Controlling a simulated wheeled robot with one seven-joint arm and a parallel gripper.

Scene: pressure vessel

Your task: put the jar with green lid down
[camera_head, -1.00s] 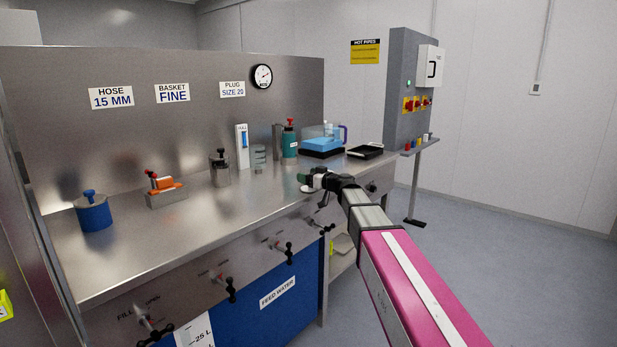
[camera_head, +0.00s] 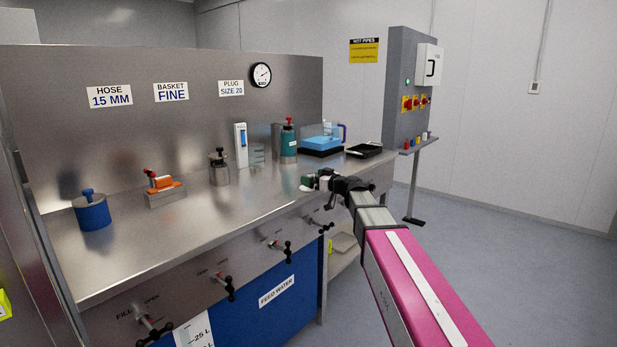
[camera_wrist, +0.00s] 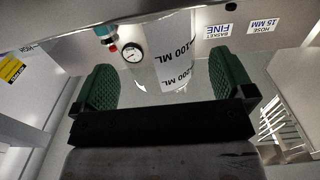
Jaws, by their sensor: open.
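My gripper (camera_head: 310,182) is low over the right part of the steel bench, near its front edge. In the wrist view its two green ridged fingers (camera_wrist: 164,82) are wide apart, with a gap on each side of what shows between them. Between and beyond them is a clear vessel with a white scale (camera_wrist: 178,62) reading 100 ML and 200 ML; I cannot tell whether it is the jar. I cannot make out a green lid in either view. A pale round thing (camera_head: 305,189) shows just under the gripper in the head view, too small to name.
On the steel bench (camera_head: 130,255) stand a teal bottle with red top (camera_head: 288,143), clear glassware (camera_head: 257,155), a metal canister (camera_head: 218,172), an orange-topped block (camera_head: 163,188), a blue pot (camera_head: 92,211), a blue box (camera_head: 322,144) and a black tray (camera_head: 364,151). The front left bench is clear.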

